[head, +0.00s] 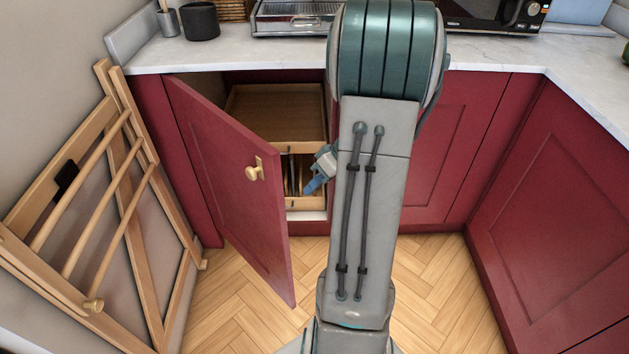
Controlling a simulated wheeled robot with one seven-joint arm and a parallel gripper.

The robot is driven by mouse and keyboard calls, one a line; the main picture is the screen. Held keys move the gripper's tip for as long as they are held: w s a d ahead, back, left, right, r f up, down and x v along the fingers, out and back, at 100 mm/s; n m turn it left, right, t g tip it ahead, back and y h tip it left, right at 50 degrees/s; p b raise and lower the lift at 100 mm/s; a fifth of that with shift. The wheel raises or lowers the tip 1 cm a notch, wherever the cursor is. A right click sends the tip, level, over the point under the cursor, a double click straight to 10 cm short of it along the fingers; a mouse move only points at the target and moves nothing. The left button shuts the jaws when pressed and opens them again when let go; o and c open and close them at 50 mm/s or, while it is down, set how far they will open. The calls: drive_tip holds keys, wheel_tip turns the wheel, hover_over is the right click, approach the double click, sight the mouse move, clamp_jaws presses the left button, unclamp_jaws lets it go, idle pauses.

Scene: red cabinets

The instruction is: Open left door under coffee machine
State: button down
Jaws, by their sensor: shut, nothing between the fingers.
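The left red cabinet door (231,185) stands well open, swung out toward me on its left-side hinge. Its brass knob (255,170) is on the outer face near the free edge. Behind it the cabinet interior shows wooden drawers (275,112). The coffee machine (293,17) is on the counter above, partly cut off by the top of the view. My gripper (313,186) is at the cabinet opening, right of the door's free edge and apart from the knob. It is shut and empty, with its blue fingertips pointing left-down. My arm hides the opening's right side.
A wooden folding rack (115,190) leans at the left wall, near the open door. Closed red cabinets (560,220) stand on the right. A dark cup (199,21) and a microwave (490,12) sit on the counter (240,57). The wood floor (235,310) is clear.

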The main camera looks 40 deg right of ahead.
drive_tip(key=w+a+f, duration=0.1)
drive_tip(key=a+f, duration=0.3)
drive_tip(key=a, duration=0.3)
drive_tip(key=shift+f+b, duration=0.15)
drive_tip(key=shift+b, duration=0.25)
